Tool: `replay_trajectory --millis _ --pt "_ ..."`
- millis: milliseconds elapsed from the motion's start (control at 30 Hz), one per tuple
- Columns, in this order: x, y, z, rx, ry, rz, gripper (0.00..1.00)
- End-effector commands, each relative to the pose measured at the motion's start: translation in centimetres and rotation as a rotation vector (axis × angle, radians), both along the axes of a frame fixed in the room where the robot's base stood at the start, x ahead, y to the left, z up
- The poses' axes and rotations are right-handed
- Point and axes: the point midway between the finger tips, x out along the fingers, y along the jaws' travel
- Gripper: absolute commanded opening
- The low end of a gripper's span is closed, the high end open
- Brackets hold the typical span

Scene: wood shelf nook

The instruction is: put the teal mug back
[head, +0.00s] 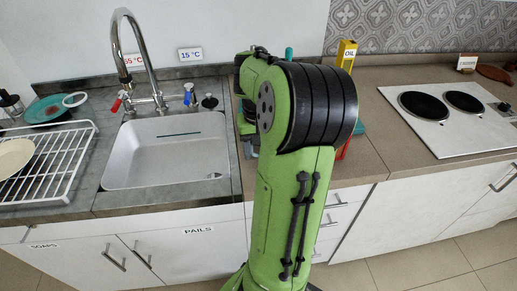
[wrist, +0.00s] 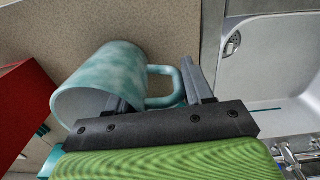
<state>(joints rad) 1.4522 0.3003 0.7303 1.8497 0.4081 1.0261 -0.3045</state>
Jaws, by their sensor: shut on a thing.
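The teal mug (wrist: 90,88), mottled pale teal with a loop handle (wrist: 165,88), shows in the wrist view above the brown counter. Its open mouth faces lower left in that picture. My gripper (wrist: 160,95) is shut on the mug. One dark finger is at the mug's mouth and the other is just beyond the handle. I cannot tell whether the mug touches the counter. In the head view my green arm hides both the mug and the gripper.
A red object (wrist: 25,105) stands close beside the mug. The sink (head: 165,150) is left of my arm, with a dish rack (head: 45,165) further left. A yellow oil box (head: 346,55) stands behind the arm.

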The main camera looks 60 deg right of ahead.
Motion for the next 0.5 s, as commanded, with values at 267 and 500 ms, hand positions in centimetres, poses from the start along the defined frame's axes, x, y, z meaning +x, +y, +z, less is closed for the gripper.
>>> replay_trajectory --millis 267,500 --pt "0.0 0.01 -0.24 0.001 0.001 0.0 0.77" --pt "0.0 0.01 -0.14 0.001 0.001 0.0 0.77"
